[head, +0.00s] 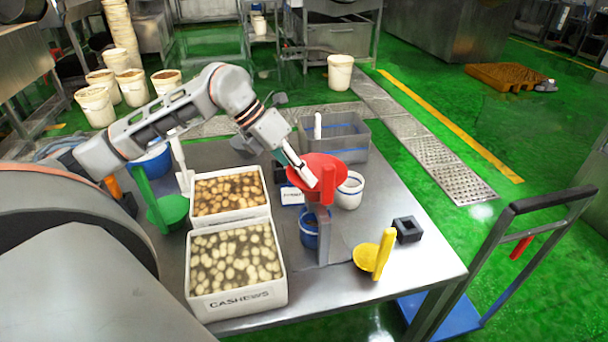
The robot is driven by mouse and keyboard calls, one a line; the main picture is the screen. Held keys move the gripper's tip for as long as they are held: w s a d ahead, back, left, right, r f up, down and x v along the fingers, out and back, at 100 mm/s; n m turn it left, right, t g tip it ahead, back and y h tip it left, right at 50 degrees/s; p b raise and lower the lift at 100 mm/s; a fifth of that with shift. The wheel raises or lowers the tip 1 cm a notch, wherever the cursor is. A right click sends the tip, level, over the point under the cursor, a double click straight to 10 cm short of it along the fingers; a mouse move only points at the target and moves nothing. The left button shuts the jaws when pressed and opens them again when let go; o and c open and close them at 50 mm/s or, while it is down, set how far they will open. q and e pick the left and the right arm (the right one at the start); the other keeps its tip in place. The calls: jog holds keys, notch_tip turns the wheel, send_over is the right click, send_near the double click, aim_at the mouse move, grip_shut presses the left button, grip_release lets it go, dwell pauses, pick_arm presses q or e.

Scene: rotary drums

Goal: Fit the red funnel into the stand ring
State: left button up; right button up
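The red funnel (315,163) is in the middle of the table, with its wide mouth up and its upright red handle at the near right side. It appears right above the grey stand (323,243); the stand's ring is largely hidden under it, so I cannot tell whether the funnel is seated. My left gripper (303,174) reaches in from the upper left. A pale finger lies across the funnel's mouth, its tip close to the handle. The view does not show whether the fingers close on anything. My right gripper is not in view.
White bins of nuts (236,303) stand left of the stand. A blue container (309,229) is beside the post, a white tub (349,191) behind right. A yellow scoop (367,257), black square block (407,230), green scoop (168,211) and grey bin (345,141) share the table.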

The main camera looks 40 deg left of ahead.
pick_arm(q)
jog(key=shift+o, duration=0.9)
jog(key=shift+r, duration=0.1)
jog(key=shift+s+a+r, duration=0.1)
jog(key=shift+a+r, duration=0.2)
jog(key=v, duration=1.1)
jog(key=shift+s+f, duration=0.1)
